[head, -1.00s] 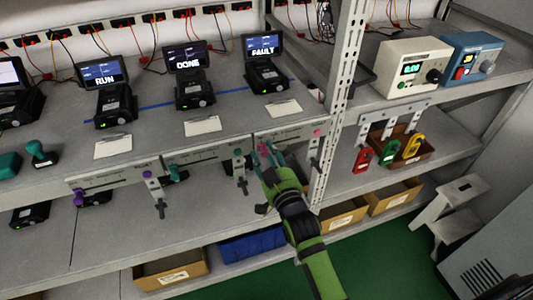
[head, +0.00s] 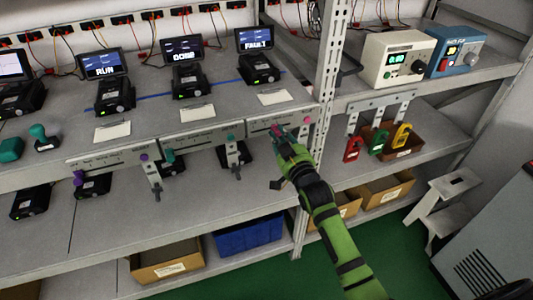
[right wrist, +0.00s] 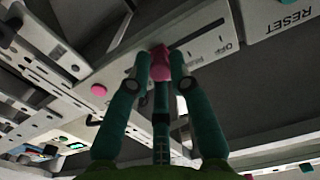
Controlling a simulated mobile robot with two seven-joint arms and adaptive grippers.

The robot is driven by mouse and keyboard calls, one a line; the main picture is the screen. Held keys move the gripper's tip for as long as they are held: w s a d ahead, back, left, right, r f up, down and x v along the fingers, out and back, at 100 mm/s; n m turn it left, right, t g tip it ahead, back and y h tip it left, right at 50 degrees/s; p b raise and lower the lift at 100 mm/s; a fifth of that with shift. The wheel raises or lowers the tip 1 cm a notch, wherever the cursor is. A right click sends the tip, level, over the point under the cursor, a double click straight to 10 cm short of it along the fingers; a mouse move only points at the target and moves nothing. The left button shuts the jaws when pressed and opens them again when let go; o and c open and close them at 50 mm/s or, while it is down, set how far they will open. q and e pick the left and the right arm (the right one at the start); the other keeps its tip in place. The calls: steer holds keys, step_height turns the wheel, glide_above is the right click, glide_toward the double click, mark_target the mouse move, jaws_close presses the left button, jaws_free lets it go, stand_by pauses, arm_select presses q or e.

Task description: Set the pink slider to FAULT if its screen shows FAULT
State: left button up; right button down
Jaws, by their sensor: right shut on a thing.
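The right screen (head: 254,43) reads FAULT in the head view. Below it, on the shelf's front edge, is a slider strip (head: 262,127) with a pink slider knob (head: 277,130) partway along it. My right gripper (head: 281,139) is at this knob. In the right wrist view the pink knob (right wrist: 160,63) sits between the two fingertips of my right gripper (right wrist: 160,82), which is shut on it. "OFF" is legible on the strip beside the knob; the other strip markings are too small or hidden. My left gripper is not in view.
Other screens read RUN (head: 101,66) and DONE (head: 184,49). A separate pink button (head: 306,120) is on the bracket right of the knob. A metal rack post (head: 325,90) stands close to the right.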

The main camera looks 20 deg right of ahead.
mark_target(290, 123)
steer(key=d, duration=0.4)
steer(key=shift+w+r, duration=0.1)
steer(key=shift+r, duration=0.15)
steer(key=shift+w+d+r, duration=0.1)
steer(key=shift+d+r, duration=0.15)
steer(key=shift+d, duration=0.1)
steer(key=c, duration=1.2)
jaws_free()
steer(key=shift+d, duration=0.1)
steer(key=shift+o, duration=0.2)
steer(key=shift+f, duration=0.3)
steer(key=shift+s, duration=0.3)
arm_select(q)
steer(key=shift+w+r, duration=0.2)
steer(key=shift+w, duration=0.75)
arm_select(e)
steer(key=s, duration=1.1)
steer(key=shift+s+d, duration=0.15)
steer(key=shift+d, duration=0.1)
